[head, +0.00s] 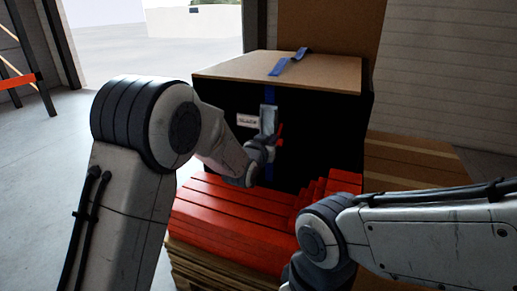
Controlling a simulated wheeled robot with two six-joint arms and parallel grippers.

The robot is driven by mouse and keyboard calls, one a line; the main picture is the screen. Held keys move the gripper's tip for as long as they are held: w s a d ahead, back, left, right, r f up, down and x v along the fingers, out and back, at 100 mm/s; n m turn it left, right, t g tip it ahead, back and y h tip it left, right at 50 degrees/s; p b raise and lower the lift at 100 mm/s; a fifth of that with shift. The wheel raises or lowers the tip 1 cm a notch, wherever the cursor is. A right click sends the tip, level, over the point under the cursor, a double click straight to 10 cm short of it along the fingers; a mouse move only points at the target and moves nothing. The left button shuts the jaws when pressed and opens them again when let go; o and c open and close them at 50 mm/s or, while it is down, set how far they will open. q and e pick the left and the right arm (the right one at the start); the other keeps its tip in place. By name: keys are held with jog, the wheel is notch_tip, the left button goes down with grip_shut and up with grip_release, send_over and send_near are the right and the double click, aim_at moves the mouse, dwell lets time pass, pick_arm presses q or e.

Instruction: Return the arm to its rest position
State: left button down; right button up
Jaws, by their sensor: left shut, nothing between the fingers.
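My left arm comes in from the left and bends over at its elbow toward the front of a black box (345,125). My left gripper (270,124) is in front of the dark box face, beside a small white label (247,121). It is shut and I see nothing held in it. A thin red piece shows close to the gripper; I cannot tell what it belongs to. I cannot tell whether the gripper touches the box. My right arm comes in from the right and bends down at the bottom edge, where its gripper is out of the picture.
The box has a tan lid (310,72) and a blue strap (286,63). Red slats (225,220) lie in front of it, above a wooden pallet (195,267). Brown cartons (415,160) stand at right. Grey floor (60,160) is clear at left, near an orange-beamed rack (17,80).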

pick_arm(q)
jog(key=s+a+f+m+g+y, duration=0.1)
jog(key=s+a+f+g, duration=0.3)
jog(key=s, duration=1.1)
jog(key=s+f+m+g+y, duration=0.15)
jog(key=s+g, duration=0.45)
jog(key=s, duration=1)
jog(key=s+a+f+m+g+y, duration=0.15)
jog(key=s+g, duration=0.45)
jog(key=s, duration=0.9)
notch_tip(320, 180, up, 29)
jog(key=p, duration=2.9)
jog(key=shift+w+f+t+p, duration=0.2)
jog(key=shift+t+p, duration=0.1)
jog(key=shift+p, duration=0.1)
